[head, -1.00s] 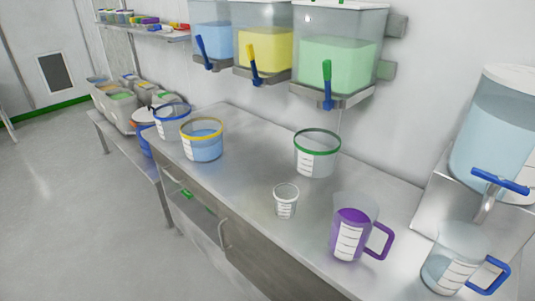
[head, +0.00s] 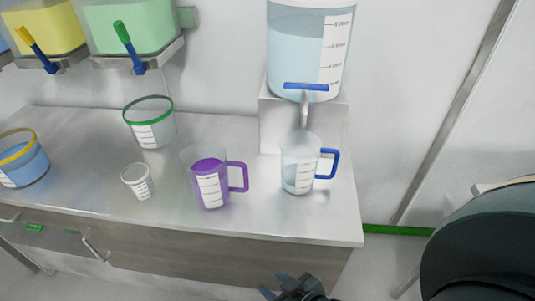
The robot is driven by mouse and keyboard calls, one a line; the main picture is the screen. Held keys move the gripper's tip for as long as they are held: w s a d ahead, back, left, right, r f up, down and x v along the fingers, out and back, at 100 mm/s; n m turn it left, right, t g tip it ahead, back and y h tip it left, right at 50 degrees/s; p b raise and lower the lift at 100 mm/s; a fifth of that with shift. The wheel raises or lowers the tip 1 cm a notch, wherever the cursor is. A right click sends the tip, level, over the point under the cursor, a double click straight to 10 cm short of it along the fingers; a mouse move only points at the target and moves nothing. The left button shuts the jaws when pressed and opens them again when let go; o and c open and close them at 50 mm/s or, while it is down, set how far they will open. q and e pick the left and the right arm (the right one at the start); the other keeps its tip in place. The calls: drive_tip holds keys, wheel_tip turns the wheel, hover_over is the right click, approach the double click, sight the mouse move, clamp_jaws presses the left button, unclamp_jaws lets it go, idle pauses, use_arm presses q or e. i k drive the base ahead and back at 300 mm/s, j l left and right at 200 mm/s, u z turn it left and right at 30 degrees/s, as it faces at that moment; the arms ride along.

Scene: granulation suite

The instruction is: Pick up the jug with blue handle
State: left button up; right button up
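The jug with the blue handle (head: 293,174) stands upright near the right end of the steel counter. It is clear with a white scale label, and its handle points right. It stands in front of a large dispenser (head: 300,45) with a blue tap. My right gripper (head: 272,287) shows at the bottom edge, in front of the counter and well below the jug, apart from it. Its fingers are partly cut off, and I cannot tell whether they are open. My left gripper is not in view.
A purple-handled jug (head: 207,188) with purple contents stands just left of the blue-handled jug. A small clear cup (head: 137,181), a green-rimmed bucket (head: 150,125) and a yellow-rimmed bucket (head: 22,160) stand farther left on the counter (head: 90,190). The counter ends right of the jug.

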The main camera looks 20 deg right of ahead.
sight(301, 149)
drive_tip(key=j+z, duration=0.1)
drive_tip(key=z, duration=0.25)
drive_tip(key=j+z, duration=0.1)
drive_tip(key=z, duration=0.3)
drive_tip(key=k+z, duration=0.15)
drive_tip(key=z, duration=0.2)
drive_tip(key=i+j, duration=0.25)
drive_tip(key=i, duration=0.25)
